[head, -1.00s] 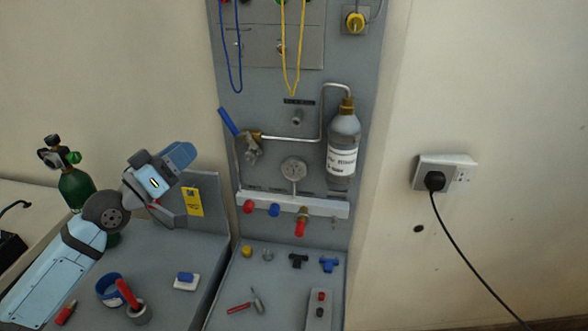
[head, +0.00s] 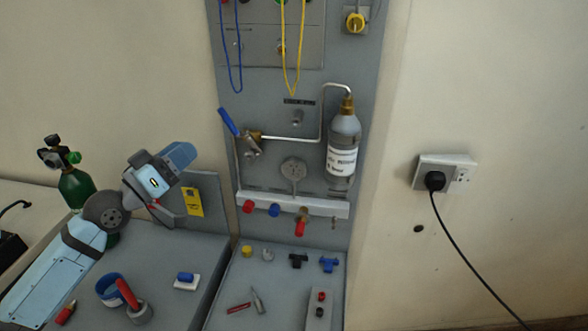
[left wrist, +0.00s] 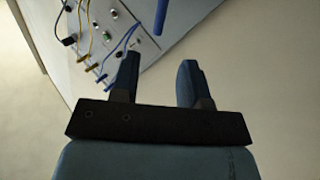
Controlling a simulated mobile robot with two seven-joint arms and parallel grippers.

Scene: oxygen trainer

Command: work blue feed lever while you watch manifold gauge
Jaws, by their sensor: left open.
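The blue feed lever (head: 228,121) slants up and to the left from its brass valve on the grey panel. The manifold gauge (head: 293,169) is a round grey dial above the white manifold bar (head: 293,204); its reading is too small to tell. My left gripper (head: 184,167) is left of and below the lever, apart from it. In the left wrist view its two fingers (left wrist: 158,77) are spread with nothing between them. The blue lever (left wrist: 160,16) shows at the top edge there, beyond the fingertips. My right gripper is not in view.
A labelled grey bottle (head: 343,143) hangs right of the gauge, joined by a metal pipe. Blue and yellow cords (head: 291,60) hang above. A yellow tag (head: 192,202) is beside my left wrist. A green cylinder (head: 76,188) stands at the left. Small parts lie on the bench below.

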